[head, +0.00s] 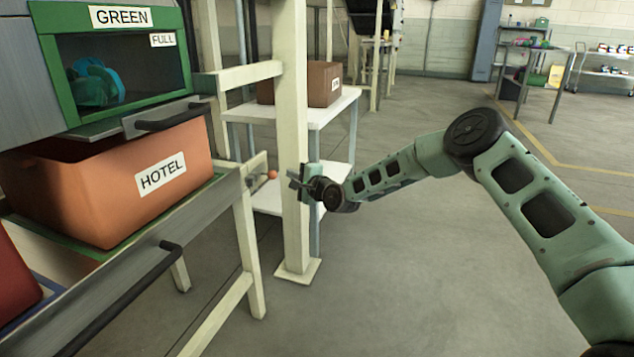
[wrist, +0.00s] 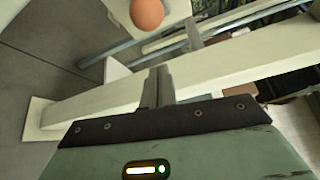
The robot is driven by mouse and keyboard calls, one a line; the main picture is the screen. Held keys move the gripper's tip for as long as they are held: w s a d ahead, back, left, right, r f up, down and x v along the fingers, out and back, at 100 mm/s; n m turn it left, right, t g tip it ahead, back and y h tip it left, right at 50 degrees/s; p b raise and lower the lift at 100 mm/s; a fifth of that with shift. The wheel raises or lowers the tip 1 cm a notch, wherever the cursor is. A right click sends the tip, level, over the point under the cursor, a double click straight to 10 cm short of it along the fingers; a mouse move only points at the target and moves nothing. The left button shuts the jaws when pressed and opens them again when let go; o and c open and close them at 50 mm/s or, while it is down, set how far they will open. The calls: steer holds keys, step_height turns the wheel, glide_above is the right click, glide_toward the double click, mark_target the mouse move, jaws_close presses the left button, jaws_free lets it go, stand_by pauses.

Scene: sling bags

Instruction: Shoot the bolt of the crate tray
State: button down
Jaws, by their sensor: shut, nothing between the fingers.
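The bolt shows as a round orange knob (head: 272,174) on a short rod at the right end of the crate tray (head: 225,185). In the wrist view the knob (wrist: 147,13) is at the top edge, beyond my fingertips and apart from them. The tray bears an orange crate (head: 100,190) labelled HOTEL. My gripper (head: 295,182) is to the right of the knob, in front of the cream post. Its fingers (wrist: 158,72) are together and empty. How far the bolt is shot cannot be told.
The cream post (head: 292,110) stands close by my gripper. A white shelf (head: 310,108) with a cardboard box (head: 322,84) is behind it. A black handle bar (head: 120,300) runs along the tray's front. The floor (head: 400,270) to the right is clear.

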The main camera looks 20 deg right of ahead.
steer(key=p+v, duration=0.3)
steer(key=v, duration=0.6)
steer(key=shift+r, duration=0.2)
steer(key=shift+s, duration=0.1)
